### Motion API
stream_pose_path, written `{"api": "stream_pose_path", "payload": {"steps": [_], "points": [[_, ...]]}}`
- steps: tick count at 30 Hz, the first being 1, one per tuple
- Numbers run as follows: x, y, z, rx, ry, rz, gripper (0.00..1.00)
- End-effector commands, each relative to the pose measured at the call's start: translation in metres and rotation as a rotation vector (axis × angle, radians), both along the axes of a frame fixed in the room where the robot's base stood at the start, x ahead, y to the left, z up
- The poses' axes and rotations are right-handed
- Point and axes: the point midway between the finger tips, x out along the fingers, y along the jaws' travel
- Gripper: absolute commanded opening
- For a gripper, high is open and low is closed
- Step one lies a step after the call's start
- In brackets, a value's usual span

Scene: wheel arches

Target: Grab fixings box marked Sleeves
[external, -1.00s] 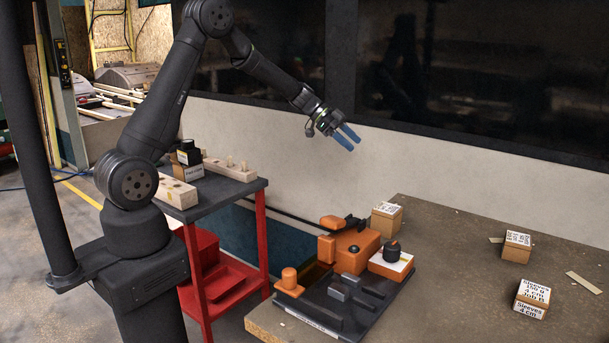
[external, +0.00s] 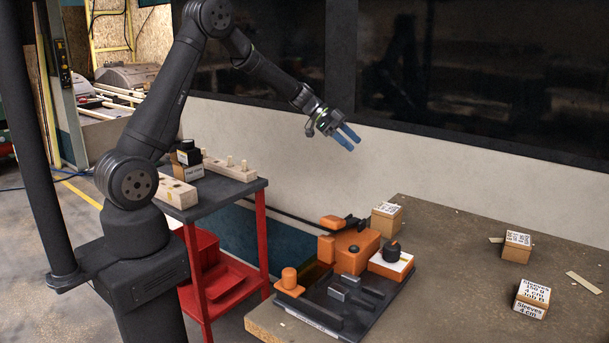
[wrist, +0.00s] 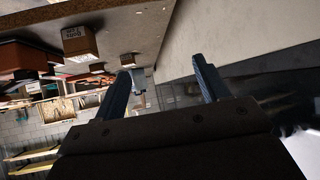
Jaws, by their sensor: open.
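The fixings box marked Sleeves (external: 532,298) is a small cardboard box with a white printed label, at the front right of the workbench in the external view.
Two more labelled boxes stand on the bench (external: 450,270), one at the back (external: 387,219) and one at the right (external: 516,247). An orange and black fixture (external: 350,252) occupies the bench's left end. A red cart (external: 262,220) stands beside my base. A wall runs behind.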

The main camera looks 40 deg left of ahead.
Motion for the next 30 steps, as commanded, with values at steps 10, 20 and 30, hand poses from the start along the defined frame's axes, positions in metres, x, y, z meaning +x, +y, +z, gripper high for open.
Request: {"api": "stream_pose_path", "payload": {"steps": [10, 20, 30], "points": [[0.000, 0.000, 0.000, 0.000, 0.000, 0.000, 0.82], [-0.002, -0.017, -0.001, 0.012, 0.011, -0.019, 0.82], [-0.044, -0.193, -0.007, 0.156, 0.097, -0.166, 0.82]]}}
